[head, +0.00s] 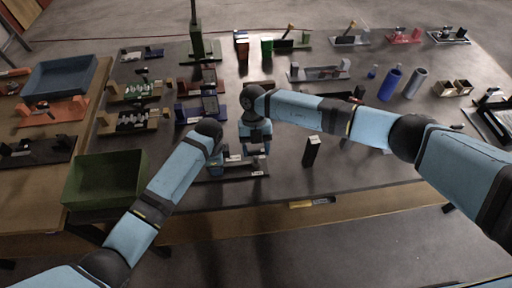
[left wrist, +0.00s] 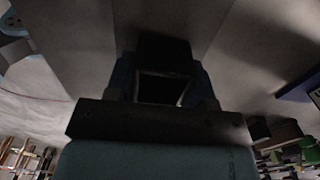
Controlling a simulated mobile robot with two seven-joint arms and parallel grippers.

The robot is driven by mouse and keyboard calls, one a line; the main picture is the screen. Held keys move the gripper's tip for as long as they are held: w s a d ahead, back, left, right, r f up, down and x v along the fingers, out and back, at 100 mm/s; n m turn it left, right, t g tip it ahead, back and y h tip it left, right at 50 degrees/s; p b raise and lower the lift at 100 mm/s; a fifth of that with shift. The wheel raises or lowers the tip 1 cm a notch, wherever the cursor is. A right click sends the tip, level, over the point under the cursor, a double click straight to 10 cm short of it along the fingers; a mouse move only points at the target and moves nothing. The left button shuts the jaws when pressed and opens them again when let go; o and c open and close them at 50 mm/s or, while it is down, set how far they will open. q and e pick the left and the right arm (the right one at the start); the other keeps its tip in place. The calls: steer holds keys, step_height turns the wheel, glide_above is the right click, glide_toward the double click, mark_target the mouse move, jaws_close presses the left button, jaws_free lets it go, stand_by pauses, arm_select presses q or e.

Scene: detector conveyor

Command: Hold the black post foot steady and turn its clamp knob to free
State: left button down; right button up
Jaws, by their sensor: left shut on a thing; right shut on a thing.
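The black post foot (head: 232,178) lies near the front edge of the dark table, with a small pale label at its right end. My left gripper (head: 217,160) reaches down to its left part and is shut on it. In the left wrist view, a dark block (left wrist: 162,50) sits between the left gripper's fingers, in deep shadow. My right gripper (head: 256,148) points down over the foot's right part, close beside my left, and is shut on the clamp knob. The knob itself is hidden by the fingers, so its turn angle cannot be seen.
A black upright block (head: 312,151) stands right of the foot. A green bin (head: 105,180) and a blue tray (head: 60,78) are at the left. Racks with parts (head: 130,121) stand behind my left arm. Blue (head: 389,84) and grey cylinders (head: 414,83) stand back right.

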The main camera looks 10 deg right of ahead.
stand_by(0.3)
steer(key=o, duration=0.9)
steer(key=shift+r, duration=0.1)
steer(key=v, duration=1.1)
steer(key=shift+w+r, duration=0.15)
steer(key=shift+r, duration=0.25)
arm_select(q)
steer(key=shift+c, duration=2)
jaws_free()
arm_select(e)
steer(key=shift+a, duration=0.1)
